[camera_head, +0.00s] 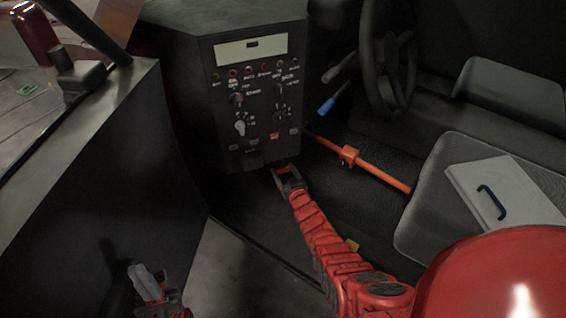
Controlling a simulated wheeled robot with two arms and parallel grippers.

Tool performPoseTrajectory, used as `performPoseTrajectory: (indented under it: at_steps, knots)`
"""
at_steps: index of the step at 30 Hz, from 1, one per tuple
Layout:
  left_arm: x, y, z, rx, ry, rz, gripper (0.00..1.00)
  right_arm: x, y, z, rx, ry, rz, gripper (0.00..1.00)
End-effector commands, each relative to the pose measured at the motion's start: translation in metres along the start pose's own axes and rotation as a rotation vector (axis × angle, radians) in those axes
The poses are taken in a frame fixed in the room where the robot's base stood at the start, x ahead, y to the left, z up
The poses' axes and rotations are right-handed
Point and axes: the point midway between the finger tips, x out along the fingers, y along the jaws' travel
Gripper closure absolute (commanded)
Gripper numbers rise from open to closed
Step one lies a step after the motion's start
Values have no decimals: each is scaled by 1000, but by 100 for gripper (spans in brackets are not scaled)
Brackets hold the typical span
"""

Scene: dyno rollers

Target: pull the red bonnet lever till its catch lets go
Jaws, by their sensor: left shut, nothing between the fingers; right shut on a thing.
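My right gripper (282,173) reaches in at the end of the red arm, to the lower right edge of the black control panel (228,160). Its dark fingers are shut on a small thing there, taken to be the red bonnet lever. The lever does not show clearly; the fingers and shadow hide it, and I cannot tell the state of its catch. My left gripper (146,278) is low at the left, its pale fingers shut and empty, well away from the panel.
An orange bar (385,177) with a clamp crosses the footwell right of my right gripper. A steering wheel (388,60) and blue-tipped stalk (330,104) are above it. A seat (430,190) carries a pale case (510,190). A dark door panel (110,180) stands left.

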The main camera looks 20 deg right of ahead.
Motion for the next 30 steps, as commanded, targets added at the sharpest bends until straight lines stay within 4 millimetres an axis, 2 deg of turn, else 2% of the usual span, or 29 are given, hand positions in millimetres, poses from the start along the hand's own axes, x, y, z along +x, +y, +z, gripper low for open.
performPoseTrajectory:
  at_steps: [1,10,15,26,27,30]
  knots:
    - [23,-1,-4,0,0,0,100,-4,-1,-11,0,-35,-2,100]
    - [82,-4,-14,0,0,0,100,-16,0,-15,-1,-222,-1,100]
    - [93,-5,-16,0,0,0,100,-21,0,-9,1,-292,-1,100]
    - [92,-4,-16,0,0,0,100,-21,0,-6,2,-304,0,100]
    - [92,-4,-16,0,0,0,100,-21,0,-6,2,-304,0,20]
    - [92,-4,-16,0,0,0,100,-21,0,-6,1,-304,0,2]
